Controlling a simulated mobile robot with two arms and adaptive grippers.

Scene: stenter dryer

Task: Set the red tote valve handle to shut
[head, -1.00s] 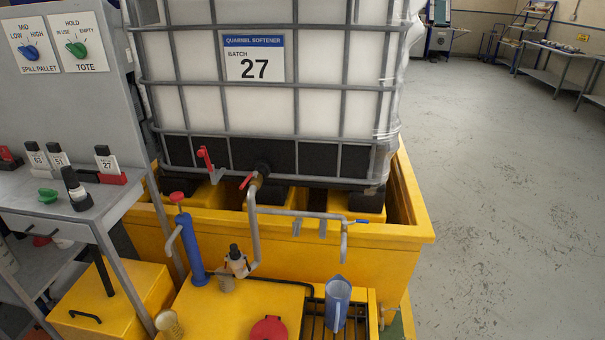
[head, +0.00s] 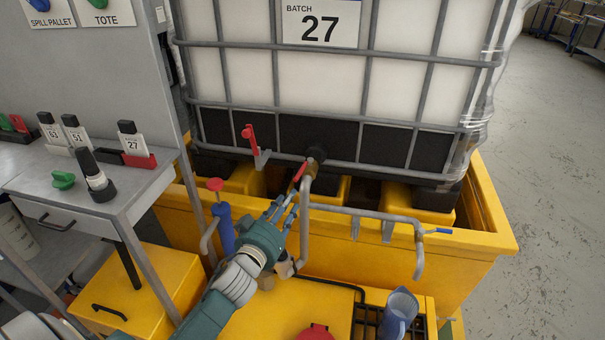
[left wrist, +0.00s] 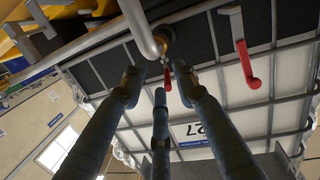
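The red tote valve handle (head: 299,173) sits at the brass valve (head: 310,167) low on the front of the white caged tote (head: 250,70). It slopes down and left from the valve, beside the grey outlet pipe (head: 304,225). My left gripper (head: 283,203) reaches up to just below it, fingers spread. In the left wrist view the handle (left wrist: 168,77) shows beyond and between the open fingertips (left wrist: 158,82); I cannot tell if any finger touches it. A second red lever (head: 249,134) stands on a grey bracket left of the valve. My right gripper is out of view.
A blue pump with a red knob (head: 215,185) stands close left of my gripper. A grey side pipe with a blue lever (head: 437,231) runs right. The yellow spill pallet (head: 460,260) lies beneath; a blue jug (head: 399,312) stands on the grate. A bench (head: 100,200) is left.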

